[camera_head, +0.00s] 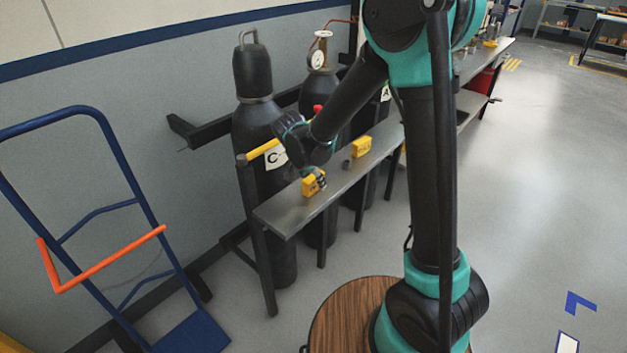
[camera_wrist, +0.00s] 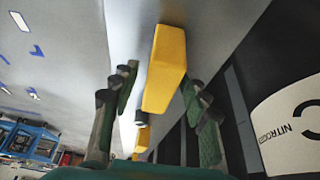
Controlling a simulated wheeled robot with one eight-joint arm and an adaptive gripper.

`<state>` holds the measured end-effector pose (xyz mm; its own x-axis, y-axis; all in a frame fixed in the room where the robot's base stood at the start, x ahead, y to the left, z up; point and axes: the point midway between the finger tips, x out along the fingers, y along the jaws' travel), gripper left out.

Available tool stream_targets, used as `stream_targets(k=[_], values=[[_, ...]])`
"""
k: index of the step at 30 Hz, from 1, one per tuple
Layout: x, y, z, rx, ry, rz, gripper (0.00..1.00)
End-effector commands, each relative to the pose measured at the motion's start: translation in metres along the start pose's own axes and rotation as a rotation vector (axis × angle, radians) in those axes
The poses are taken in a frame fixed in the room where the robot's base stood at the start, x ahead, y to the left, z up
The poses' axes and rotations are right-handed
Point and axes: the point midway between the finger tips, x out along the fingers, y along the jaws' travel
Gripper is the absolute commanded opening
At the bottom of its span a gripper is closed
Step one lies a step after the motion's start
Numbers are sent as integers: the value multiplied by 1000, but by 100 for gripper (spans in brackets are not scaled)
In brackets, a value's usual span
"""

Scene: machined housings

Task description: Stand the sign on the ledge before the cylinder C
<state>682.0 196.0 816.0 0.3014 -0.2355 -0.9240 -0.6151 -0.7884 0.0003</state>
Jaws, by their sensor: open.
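A yellow sign (camera_head: 309,187) stands on the grey metal ledge (camera_head: 275,215) near its left end, in front of cylinder C (camera_head: 252,120), a black bottle with a white C label. My gripper (camera_head: 318,177) is low over the ledge at this sign. In the wrist view the sign (camera_wrist: 166,68) is between the spread fingers of my gripper (camera_wrist: 160,88), with gaps on both sides. The fingers are open and do not appear to grip it. The C label (camera_wrist: 295,125) shows at the right there. The gripper hides part of the sign in the head view.
A second yellow sign (camera_head: 362,147) stands farther right on the ledge, with a small dark cylindrical piece (camera_head: 347,164) between the two. A yellow bar (camera_head: 263,149) crosses cylinder C. A blue hand truck (camera_head: 130,200) stands at the left. Open floor lies right of my arm.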

Motion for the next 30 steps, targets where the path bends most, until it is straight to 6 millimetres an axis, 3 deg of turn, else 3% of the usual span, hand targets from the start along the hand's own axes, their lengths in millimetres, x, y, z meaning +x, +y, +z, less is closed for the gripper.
stream_targets(k=[5,19,24,30], values=[[-16,0,0,-1,0,-1,46],[-103,0,0,-1,0,0,46],[-118,0,0,-1,0,0,46],[-121,2,-2,-2,-1,0,46]])
